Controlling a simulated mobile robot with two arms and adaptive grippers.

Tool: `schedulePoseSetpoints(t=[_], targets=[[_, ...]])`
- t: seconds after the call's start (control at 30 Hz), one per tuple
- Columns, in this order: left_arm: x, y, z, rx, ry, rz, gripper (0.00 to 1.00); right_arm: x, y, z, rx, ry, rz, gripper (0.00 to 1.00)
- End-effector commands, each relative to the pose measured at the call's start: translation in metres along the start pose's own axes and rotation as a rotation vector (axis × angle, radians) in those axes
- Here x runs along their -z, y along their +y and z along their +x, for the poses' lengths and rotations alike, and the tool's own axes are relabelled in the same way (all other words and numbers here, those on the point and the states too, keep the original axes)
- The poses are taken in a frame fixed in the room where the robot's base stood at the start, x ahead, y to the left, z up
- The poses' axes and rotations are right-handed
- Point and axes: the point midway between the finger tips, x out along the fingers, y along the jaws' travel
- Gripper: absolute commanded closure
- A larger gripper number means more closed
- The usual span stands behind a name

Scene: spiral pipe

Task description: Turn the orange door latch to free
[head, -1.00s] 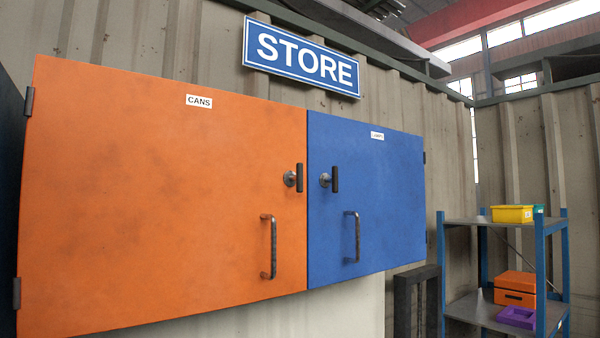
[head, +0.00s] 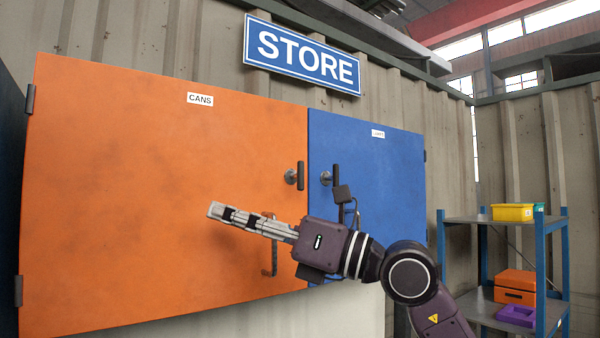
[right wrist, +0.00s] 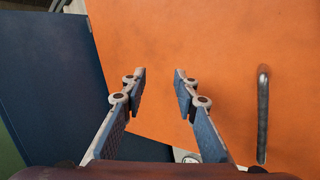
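The orange door (head: 130,190), labelled CANS, hangs shut on the wall. Its latch (head: 300,175) is a short dark bar standing upright beside a round metal hub, near the door's right edge. My right gripper (head: 216,211) points left in front of the orange door, its fingers lower than the latch and left of it. Nothing is between the fingers. In the right wrist view the two fingers (right wrist: 160,75) are spread apart with orange surface behind them. I cannot make out the latch there. My left gripper is not in view.
A pull handle (head: 269,262) on the orange door is partly hidden behind my right gripper; a bar handle (right wrist: 262,115) shows in the wrist view. The blue door (head: 395,190) adjoins on the right, with its own latch (head: 336,174). A shelf rack (head: 541,260) stands at right.

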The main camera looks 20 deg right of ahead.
Motion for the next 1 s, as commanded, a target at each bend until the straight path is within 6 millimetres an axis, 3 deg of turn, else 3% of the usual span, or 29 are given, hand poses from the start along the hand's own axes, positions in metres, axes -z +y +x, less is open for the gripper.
schedulePoseSetpoints(t=[0.03, 0.2, 0.3, 0.47, 0.57, 1.0], targets=[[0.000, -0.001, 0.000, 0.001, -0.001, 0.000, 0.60, -0.021, -0.011, -0.006, 0.086, 0.036, -0.086, 0.72], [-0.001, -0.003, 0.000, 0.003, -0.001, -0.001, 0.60, -0.078, -0.055, -0.042, 0.381, 0.126, -0.253, 0.72], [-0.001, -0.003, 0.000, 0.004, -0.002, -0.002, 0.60, -0.107, -0.071, -0.067, 0.513, 0.144, -0.296, 0.72], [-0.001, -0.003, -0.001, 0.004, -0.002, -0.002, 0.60, -0.130, -0.083, -0.091, 0.626, 0.155, -0.315, 0.72], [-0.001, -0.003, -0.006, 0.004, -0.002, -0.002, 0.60, -0.134, -0.088, -0.089, 0.644, 0.159, -0.316, 0.72], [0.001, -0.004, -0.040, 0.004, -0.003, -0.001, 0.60, -0.131, -0.126, -0.038, 0.641, 0.159, -0.316, 0.72]])
